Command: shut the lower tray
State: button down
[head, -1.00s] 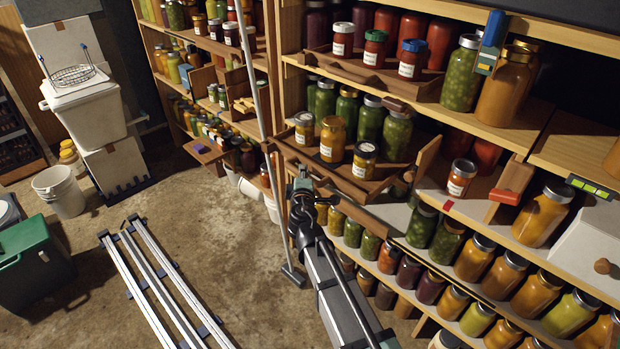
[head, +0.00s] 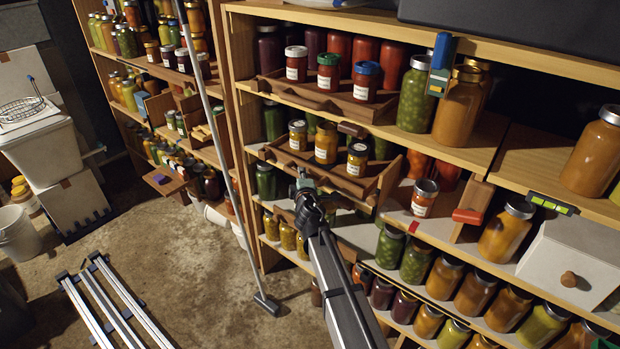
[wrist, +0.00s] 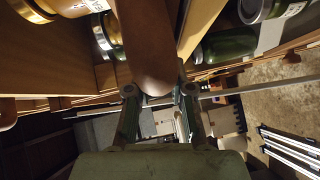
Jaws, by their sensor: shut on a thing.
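The lower tray (head: 387,180) is a wooden tray on the middle shelf holding three labelled jars, such as the middle amber jar (head: 326,144). Its front lies close to the shelf's front edge; I cannot tell exactly how far it sticks out. My gripper (head: 303,184) is at the front of this tray. In the wrist view my gripper (wrist: 160,94) is shut on a rounded brown wooden handle (wrist: 150,48), with one finger on each side. In the head view my gripper and arm hide the handle and part of the tray's front.
An upper tray (head: 292,92) with three jars sits on the shelf above. Jars crowd the shelf below.

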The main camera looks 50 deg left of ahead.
jog(key=c, duration=1)
grip_release()
jog(key=shift+s, duration=0.15)
jog(key=shift+d, duration=0.15)
jog(key=v, duration=1.1)
jog(key=shift+s+d, duration=0.3)
